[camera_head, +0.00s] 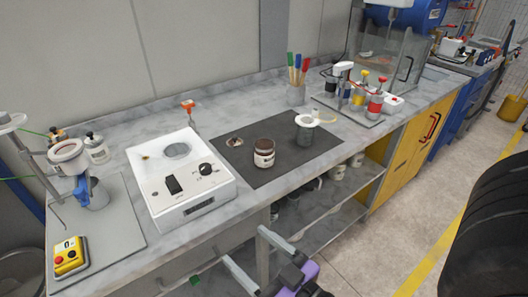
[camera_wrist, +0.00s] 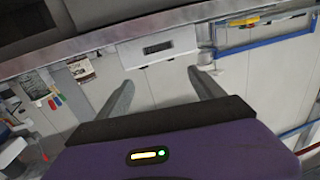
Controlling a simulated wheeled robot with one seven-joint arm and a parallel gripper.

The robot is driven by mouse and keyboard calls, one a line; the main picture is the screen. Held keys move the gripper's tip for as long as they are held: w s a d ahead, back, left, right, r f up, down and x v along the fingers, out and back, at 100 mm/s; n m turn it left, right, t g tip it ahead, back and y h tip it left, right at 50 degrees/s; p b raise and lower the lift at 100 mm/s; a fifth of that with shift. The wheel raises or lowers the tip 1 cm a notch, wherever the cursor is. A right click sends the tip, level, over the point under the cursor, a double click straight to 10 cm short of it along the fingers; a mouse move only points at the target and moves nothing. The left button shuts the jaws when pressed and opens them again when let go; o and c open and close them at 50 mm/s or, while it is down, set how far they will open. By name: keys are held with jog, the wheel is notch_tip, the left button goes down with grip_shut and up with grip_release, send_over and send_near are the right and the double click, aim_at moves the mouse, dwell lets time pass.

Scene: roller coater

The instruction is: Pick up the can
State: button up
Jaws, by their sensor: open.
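A small can (camera_head: 264,153) with a brown top and a pale label stands upright on the dark mat (camera_head: 235,162) on the grey counter. My gripper (camera_head: 243,246) is at the bottom of the head view, in front of the counter's front edge, below and apart from both cans. In the wrist view my gripper (camera_wrist: 160,77) has its two fingers spread, with nothing between them. I cannot make out either can in the wrist view.
A white machine (camera_head: 190,190) with a dial stands left of the mat. A cup of brushes (camera_head: 296,94) and a rack with coloured cans (camera_head: 372,107) stand behind and right. Open shelves (camera_head: 315,228) with more cans lie under the counter. A black tire (camera_head: 490,230) stands at right.

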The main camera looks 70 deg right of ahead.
jog(key=w+d+r+m+g+h+p, duration=0.1)
jog(key=w+d+r+h, duration=0.15)
jog(key=d, duration=0.35)
jog(key=w+d+r+m+g+h+p, duration=0.1)
jog(key=w+d+m+p, duration=0.15)
jog(key=d, duration=0.25)
jog(key=r+m+g+h+p, duration=0.2)
jog(key=g, duration=0.2)
send_over(267, 155)
jog(key=a, duration=0.1)
jog(key=shift+g+y, duration=0.8)
jog(key=shift+y, duration=0.05)
jog(key=f, duration=0.2)
jog(key=s+f, duration=0.1)
jog(key=f, duration=0.1)
jog(key=shift+f, duration=0.4)
jog(key=shift+w+d+f, duration=0.15)
jog(key=shift+d+f, duration=0.05)
jog(key=shift+f, duration=0.05)
jog(key=shift+p+x, duration=0.55)
jog(key=shift+x, duration=3)
jog(key=shift+f, duration=0.15)
jog(key=c, duration=1.6)
